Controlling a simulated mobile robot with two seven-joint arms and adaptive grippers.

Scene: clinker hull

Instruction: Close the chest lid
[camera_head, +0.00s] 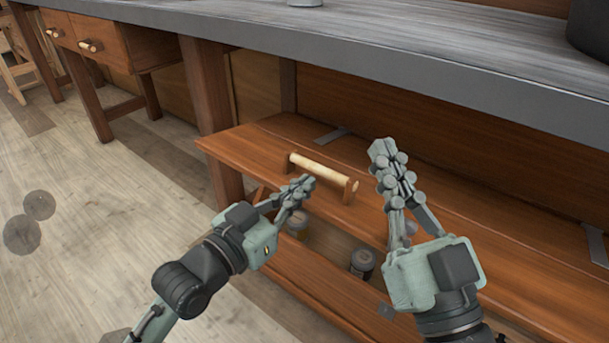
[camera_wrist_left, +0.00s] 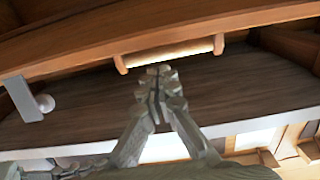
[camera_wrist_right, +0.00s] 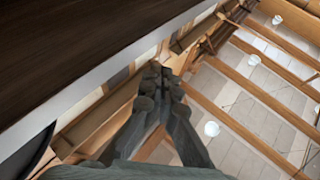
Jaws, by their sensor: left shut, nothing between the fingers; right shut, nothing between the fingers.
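The brown wooden chest (camera_head: 310,280) stands low under the workbench. Its lid (camera_head: 252,150) is partly raised, with a gap above the front wall that shows the inside. A pale bar handle (camera_head: 322,172) sits on the lid between two brown posts; it also shows in the left wrist view (camera_wrist_left: 168,54). My left gripper (camera_head: 306,184) is shut and empty by the handle's left part, close to the lid's front edge; contact cannot be told. My right gripper (camera_head: 382,150) is shut and empty, pointing up, right of the handle. It hides part of the lid.
Dark jars (camera_head: 362,262) stand inside the chest opening. The grey-topped workbench (camera_head: 400,75) overhangs the chest at the back. The plank floor (camera_head: 90,210) at left is mostly clear.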

